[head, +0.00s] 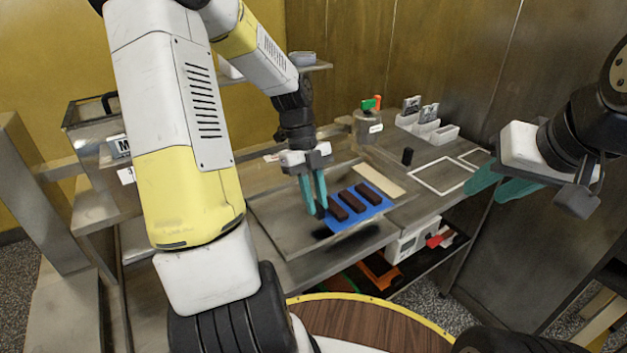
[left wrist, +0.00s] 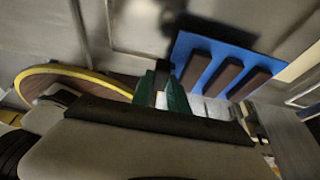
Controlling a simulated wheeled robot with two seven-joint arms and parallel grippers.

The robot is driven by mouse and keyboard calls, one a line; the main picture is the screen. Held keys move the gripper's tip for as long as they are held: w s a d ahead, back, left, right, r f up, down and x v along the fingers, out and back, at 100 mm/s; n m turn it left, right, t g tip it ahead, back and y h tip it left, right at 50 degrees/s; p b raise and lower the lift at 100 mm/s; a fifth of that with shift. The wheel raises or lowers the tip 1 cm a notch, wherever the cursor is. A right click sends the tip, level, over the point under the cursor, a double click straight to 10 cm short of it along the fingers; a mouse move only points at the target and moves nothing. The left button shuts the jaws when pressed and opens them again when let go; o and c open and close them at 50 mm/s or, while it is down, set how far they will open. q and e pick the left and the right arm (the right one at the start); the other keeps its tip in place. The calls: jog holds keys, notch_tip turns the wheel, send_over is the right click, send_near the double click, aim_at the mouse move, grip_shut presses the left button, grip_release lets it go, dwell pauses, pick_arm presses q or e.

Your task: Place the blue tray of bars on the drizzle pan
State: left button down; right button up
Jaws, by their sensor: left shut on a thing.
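The blue tray (head: 365,213) carries three dark brown bars (head: 354,202). It also shows in the left wrist view (left wrist: 182,46). My left gripper (head: 319,208) is shut on a small black piece at the tray's left end. The tray appears raised over the shallow grey metal pan (head: 283,217), with a dark shadow below and in front of it. I take this pan to be the drizzle pan; the tray hides part of it. My right gripper (head: 486,193) is open and empty, off to the right, apart from the tray.
A cream board (head: 379,179) lies behind the tray. White bins (head: 428,126), a pot with green and red parts (head: 367,124) and a small black cylinder (head: 407,156) stand farther back. White outlines (head: 440,176) mark clear counter at right.

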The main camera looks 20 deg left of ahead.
pick_arm(q)
jog(key=w+a, duration=0.1)
jog(key=a, duration=0.1)
jog(key=w+a, duration=0.2)
jog(key=a, duration=0.1)
jog(key=w+a+f, duration=0.1)
jog(key=w+a, duration=0.1)
jog(key=a, duration=0.1)
jog(key=shift+w, duration=0.25)
jog(key=shift+f, duration=1.8)
jog(key=c, duration=1.3)
grip_release()
